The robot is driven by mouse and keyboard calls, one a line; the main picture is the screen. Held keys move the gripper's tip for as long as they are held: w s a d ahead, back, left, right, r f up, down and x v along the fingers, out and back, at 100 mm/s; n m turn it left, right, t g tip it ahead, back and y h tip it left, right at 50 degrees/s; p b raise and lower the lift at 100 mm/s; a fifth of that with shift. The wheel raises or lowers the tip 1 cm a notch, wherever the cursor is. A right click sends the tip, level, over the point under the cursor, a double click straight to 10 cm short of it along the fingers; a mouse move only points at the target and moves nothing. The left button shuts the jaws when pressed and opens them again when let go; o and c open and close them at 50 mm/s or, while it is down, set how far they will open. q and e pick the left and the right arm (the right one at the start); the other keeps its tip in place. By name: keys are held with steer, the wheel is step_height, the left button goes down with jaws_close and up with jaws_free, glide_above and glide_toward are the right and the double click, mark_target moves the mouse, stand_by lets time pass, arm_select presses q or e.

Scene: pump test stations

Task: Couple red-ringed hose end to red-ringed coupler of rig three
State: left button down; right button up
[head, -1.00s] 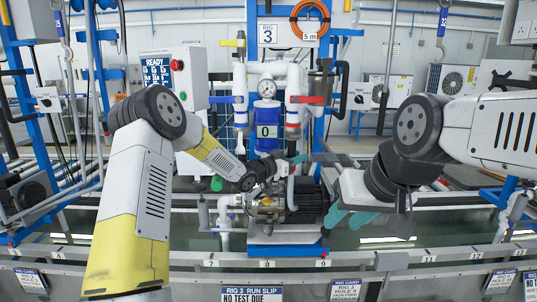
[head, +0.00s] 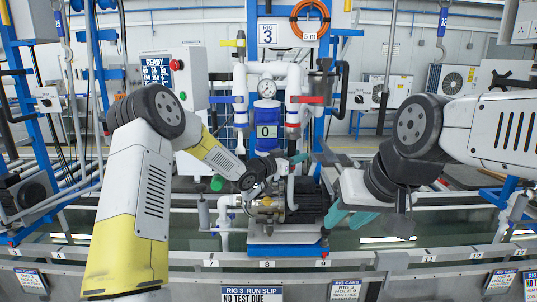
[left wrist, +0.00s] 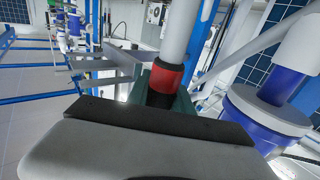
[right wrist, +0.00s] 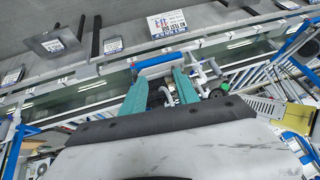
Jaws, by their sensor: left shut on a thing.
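Rig three stands in the middle of the head view under its number sign (head: 268,34). My left gripper (head: 298,160) is at the rig, in front of its white pipework and above the pump (head: 268,208). In the left wrist view a white tube with a red ring (left wrist: 168,77) and a black part below it sits between the teal fingers, which are shut on it; I take it as the red-ringed hose end. I cannot clearly make out the red-ringed coupler. My right gripper (head: 366,222) is open and empty, right of the pump; it also shows in the right wrist view (right wrist: 160,82).
A blue canister (head: 266,115) and a red valve handle (head: 307,99) are on the rig near my left gripper. A control box (head: 188,78) stands to its left. A numbered rail (head: 345,262) with cards runs along the front. An orange hose coil (head: 309,20) hangs above.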

steer(key=shift+c, duration=0.5)
steer(key=shift+w, duration=0.1)
steer(key=c, duration=0.4)
steer(key=w+d+t, duration=0.1)
steer(key=w, duration=0.2)
steer(key=w+d+r+t, duration=0.1)
steer(key=w, duration=0.2)
steer(key=w+d+r+t+h, duration=0.1)
steer(key=w, duration=0.2)
steer(key=shift+w+d+m, duration=0.15)
steer(key=shift+w+m, duration=0.05)
steer(key=shift+m, duration=0.1)
jaws_close()
steer(key=n+t+y, duration=0.5)
steer(key=t+y, duration=0.2)
glide_toward(297, 136)
steer(key=w+a+r, duration=0.2)
steer(key=w, duration=0.2)
steer(key=shift+x, duration=2.95)
